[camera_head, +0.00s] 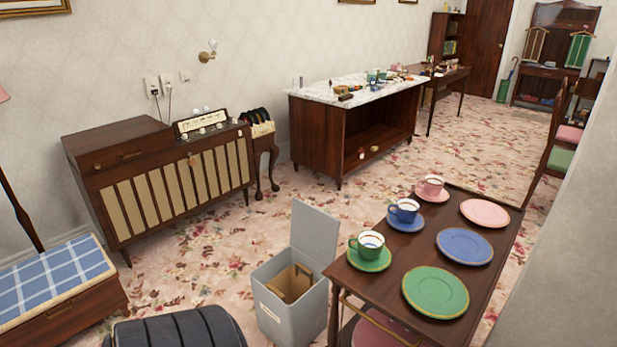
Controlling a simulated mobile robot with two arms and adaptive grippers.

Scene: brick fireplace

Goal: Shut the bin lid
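A grey square bin (292,313) stands on the floral carpet at the lower middle. Its flat grey lid (315,238) is hinged at the back and stands up, open. A brown object, perhaps a paper bag or cardboard (290,284), lies inside the bin. Neither of my grippers is in view.
A dark wooden trolley (478,198) with cups, saucers and plates stands close to the bin's right. A black ribbed rounded object (178,329) is at the bottom left of the bin. A radio cabinet (165,180) stands along the wall. Open carpet (225,245) lies behind the bin.

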